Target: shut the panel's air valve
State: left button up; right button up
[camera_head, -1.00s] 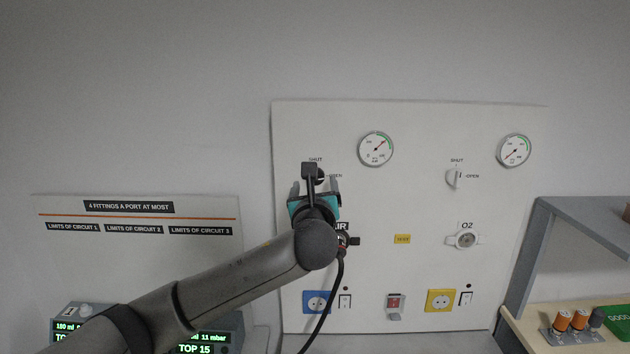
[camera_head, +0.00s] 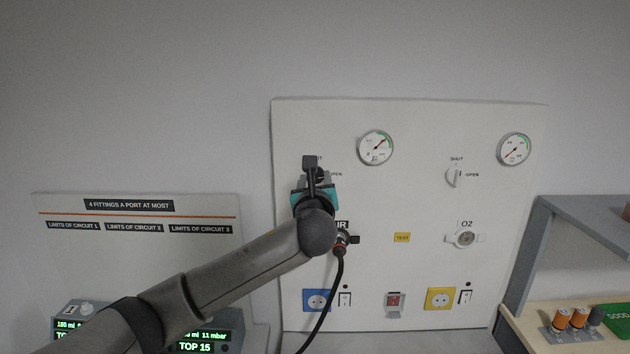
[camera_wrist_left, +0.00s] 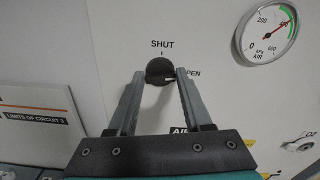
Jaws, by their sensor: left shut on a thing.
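The air valve is a round dark knob (camera_wrist_left: 160,71) on the white panel (camera_head: 425,290), under the word SHUT. Its pale mark points right, toward the word OPEN, in the left wrist view. My left gripper (camera_wrist_left: 160,75) is shut on this knob, one finger on each side. In the head view the gripper (camera_head: 316,184) and wrist hide most of the knob. The air gauge (camera_head: 376,147) sits to the upper right and also shows in the wrist view (camera_wrist_left: 266,31), its needle well up the scale. My right gripper is not in view.
A plugged hose (camera_head: 341,260) hangs from the air outlet just below my gripper. The O2 valve (camera_head: 453,177), O2 gauge (camera_head: 514,149) and O2 outlet (camera_head: 465,239) are to the right. Sockets and switches line the panel's bottom. A grey shelf (camera_head: 590,215) stands at far right.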

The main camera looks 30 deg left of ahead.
pick_arm(q)
grip_shut()
jog(key=shift+n, duration=0.3)
jog(key=shift+s+a+f+n+p, duration=0.15)
jog(key=shift+n+p, duration=0.2)
jog(key=shift+n, duration=3.5)
jog(key=shift+w+f+n+p, duration=0.1)
jog(key=shift+n+p, duration=0.2)
jog(key=shift+n, duration=3.55)
jog(key=o, duration=0.6)
grip_release()
